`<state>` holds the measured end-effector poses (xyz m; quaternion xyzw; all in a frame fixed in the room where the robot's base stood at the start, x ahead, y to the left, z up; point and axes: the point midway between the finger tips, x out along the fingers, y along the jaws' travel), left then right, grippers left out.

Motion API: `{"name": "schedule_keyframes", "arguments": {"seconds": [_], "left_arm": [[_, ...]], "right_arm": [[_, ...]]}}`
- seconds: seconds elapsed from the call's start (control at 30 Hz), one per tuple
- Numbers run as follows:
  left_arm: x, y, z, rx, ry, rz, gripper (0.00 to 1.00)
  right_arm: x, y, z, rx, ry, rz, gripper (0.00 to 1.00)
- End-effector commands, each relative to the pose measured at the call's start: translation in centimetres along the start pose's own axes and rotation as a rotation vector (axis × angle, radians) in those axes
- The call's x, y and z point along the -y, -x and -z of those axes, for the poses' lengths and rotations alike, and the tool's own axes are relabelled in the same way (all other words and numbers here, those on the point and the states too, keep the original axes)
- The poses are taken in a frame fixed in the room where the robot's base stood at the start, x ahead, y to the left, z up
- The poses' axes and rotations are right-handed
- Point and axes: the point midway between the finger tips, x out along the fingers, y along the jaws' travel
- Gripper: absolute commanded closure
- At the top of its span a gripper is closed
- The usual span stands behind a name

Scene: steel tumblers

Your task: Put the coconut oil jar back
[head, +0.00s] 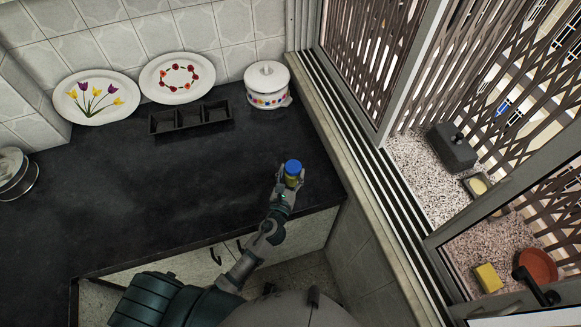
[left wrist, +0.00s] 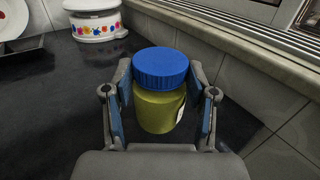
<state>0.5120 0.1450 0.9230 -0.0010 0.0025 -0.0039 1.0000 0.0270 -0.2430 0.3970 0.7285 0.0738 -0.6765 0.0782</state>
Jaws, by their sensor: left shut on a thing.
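The coconut oil jar (head: 292,176) has a blue lid and a yellow-green body. It is upright at the right part of the dark counter (head: 120,200), near its front edge. My left gripper (head: 287,182) is shut on the jar. In the left wrist view the jar (left wrist: 160,105) sits between the two fingers of my left gripper (left wrist: 162,110), one on each side of its body. I cannot tell whether the jar's base touches the counter. My right gripper is not in view.
A black three-compartment tray (head: 190,117) stands at the back, before two decorated plates (head: 97,95) (head: 177,78) leaning on the tiled wall. A white lidded pot (head: 267,85) is at the back right. A window ledge (head: 335,130) borders the right. The counter's middle is clear.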

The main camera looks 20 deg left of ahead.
Motion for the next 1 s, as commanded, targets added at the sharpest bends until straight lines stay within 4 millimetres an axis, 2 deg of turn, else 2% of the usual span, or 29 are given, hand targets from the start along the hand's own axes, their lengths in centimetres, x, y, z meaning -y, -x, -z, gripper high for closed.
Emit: {"name": "schedule_keyframes", "arguments": {"seconds": [0.03,0.1,0.3,0.37,0.5,0.63,0.73,1.0], "left_arm": [[-0.3,-1.3,-0.1,0.005,-0.001,-0.001,1.0],[-0.9,-2.7,0.1,0.004,0.002,-0.001,1.0],[-1.8,-4.7,0.6,0.001,0.006,0.0,1.0],[-2.0,-4.8,1.0,0.001,0.008,0.0,1.0],[-1.9,-4.7,3.1,-0.002,0.008,-0.001,1.0],[-1.7,-4.7,3.9,0.0,0.005,0.0,1.0],[-1.6,-4.7,4.1,0.001,0.004,0.0,1.0],[-1.6,-4.7,4.1,0.001,0.003,0.0,1.0]], "right_arm": [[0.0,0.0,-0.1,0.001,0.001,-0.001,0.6],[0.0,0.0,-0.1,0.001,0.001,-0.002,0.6],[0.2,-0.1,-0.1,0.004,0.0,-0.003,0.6],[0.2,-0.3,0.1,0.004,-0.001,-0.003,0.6],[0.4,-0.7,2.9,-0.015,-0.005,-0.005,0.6],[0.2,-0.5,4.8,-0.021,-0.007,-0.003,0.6],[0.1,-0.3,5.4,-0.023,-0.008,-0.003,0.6],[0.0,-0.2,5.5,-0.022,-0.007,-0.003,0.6]]}}
